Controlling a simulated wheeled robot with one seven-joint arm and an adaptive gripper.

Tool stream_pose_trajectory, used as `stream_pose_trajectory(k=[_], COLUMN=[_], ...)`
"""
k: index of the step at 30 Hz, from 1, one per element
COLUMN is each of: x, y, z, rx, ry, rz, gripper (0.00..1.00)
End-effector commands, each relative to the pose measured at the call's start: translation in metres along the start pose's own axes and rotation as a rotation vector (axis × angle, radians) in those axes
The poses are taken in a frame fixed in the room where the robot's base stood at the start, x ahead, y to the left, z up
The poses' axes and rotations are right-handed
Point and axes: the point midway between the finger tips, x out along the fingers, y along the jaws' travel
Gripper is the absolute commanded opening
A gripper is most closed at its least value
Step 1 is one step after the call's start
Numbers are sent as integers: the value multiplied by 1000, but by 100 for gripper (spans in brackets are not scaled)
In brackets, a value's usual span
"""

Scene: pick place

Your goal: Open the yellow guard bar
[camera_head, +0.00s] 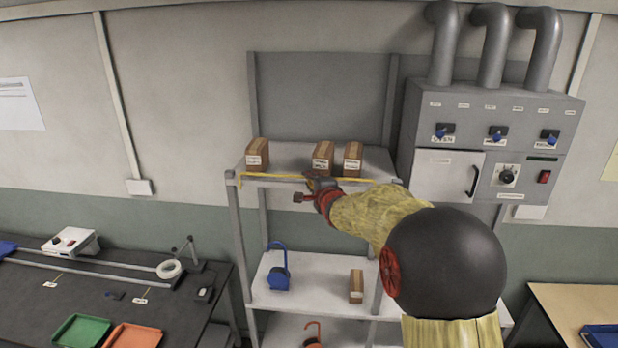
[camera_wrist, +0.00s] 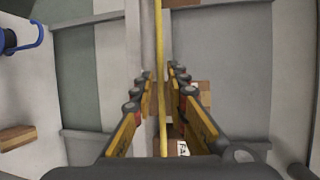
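The yellow guard bar (camera_head: 270,177) runs along the front edge of the shelf unit's top shelf (camera_head: 285,158), in front of the boxes. My gripper (camera_head: 312,184) is at about the middle of the bar in the head view. In the wrist view the bar (camera_wrist: 159,60) passes lengthwise between the two fingers of my gripper (camera_wrist: 160,76). The fingers are apart, with gaps on both sides of the bar. My arm hides part of the bar's right side in the head view.
Cardboard boxes (camera_head: 257,153), (camera_head: 323,157), (camera_head: 352,158) stand on the top shelf behind the bar. A lower shelf (camera_head: 315,275) holds a blue object (camera_head: 278,270) and a box (camera_head: 356,287). A grey control cabinet (camera_head: 447,175) is on the wall at right. A dark workbench (camera_head: 180,318) stands at left.

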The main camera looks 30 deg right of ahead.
Motion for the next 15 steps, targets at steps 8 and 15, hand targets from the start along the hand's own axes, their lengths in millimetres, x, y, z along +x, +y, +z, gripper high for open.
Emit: stream_pose_trajectory(k=[8, 15], x=[17, 17], y=[0, 0], z=[0, 0], rx=[-1, -1], ry=[0, 0], rz=[0, 0], gripper=[15, 15])
